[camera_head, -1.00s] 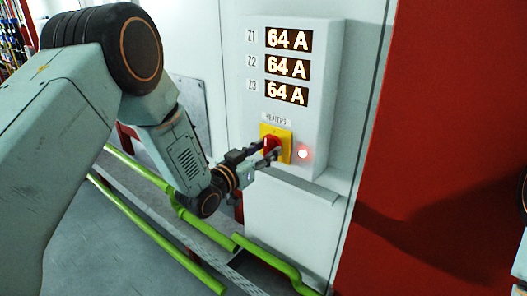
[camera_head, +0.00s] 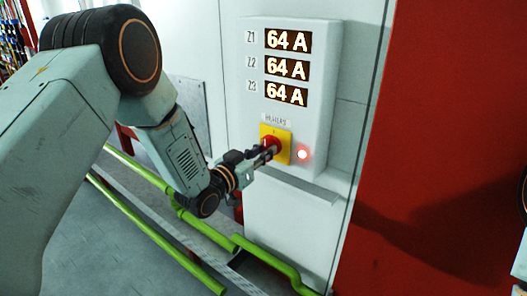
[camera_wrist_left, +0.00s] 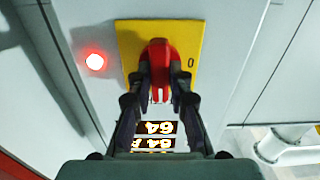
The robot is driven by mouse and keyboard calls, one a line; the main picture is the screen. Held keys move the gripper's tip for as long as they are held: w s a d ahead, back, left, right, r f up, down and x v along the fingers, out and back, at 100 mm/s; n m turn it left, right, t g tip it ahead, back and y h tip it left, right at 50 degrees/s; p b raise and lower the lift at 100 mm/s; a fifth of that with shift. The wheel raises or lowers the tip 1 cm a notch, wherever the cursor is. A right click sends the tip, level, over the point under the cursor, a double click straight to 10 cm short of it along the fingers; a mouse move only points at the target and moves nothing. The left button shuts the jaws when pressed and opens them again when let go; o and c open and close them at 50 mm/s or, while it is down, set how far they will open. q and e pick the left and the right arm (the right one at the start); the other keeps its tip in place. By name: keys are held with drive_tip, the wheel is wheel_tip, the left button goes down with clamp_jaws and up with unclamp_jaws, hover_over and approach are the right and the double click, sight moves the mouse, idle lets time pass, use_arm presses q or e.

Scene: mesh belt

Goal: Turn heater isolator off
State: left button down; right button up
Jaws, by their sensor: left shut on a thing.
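The heater isolator is a red knob (camera_wrist_left: 160,62) on a yellow plate (camera_head: 283,143), on the front of a white panel below the HEATERS label. In the left wrist view the plate has a "0" mark at the right, and the knob's grip lies along the line between my fingers. My left gripper (camera_head: 268,152) is shut on the red knob, one finger on each side of it in the left wrist view (camera_wrist_left: 160,98). My right gripper is not in view.
The white heater panel (camera_head: 322,100) shows three displays (camera_head: 287,68), each reading 64 A. A red lamp (camera_head: 303,154) is lit beside the yellow plate. A ledge (camera_head: 312,187) juts out below. Green pipes (camera_head: 170,190) run low at the left; a red wall (camera_head: 440,110) stands right.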

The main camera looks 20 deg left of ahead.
use_arm(q)
drive_tip(key=n+p, duration=0.1)
drive_tip(key=n, duration=0.7)
drive_tip(key=shift+w+r+n+p, duration=0.1)
drive_tip(key=shift+r+n+p, duration=0.05)
drive_tip(key=shift+n+p, duration=0.2)
drive_tip(key=n, duration=0.4)
drive_tip(key=shift+n+p, duration=0.25)
drive_tip(key=shift+p, duration=0.15)
drive_tip(key=shift+n, duration=2.2)
drive_tip(key=shift+p, duration=0.3)
drive_tip(key=c, duration=1.3)
unclamp_jaws()
drive_tip(key=shift+o, duration=0.4)
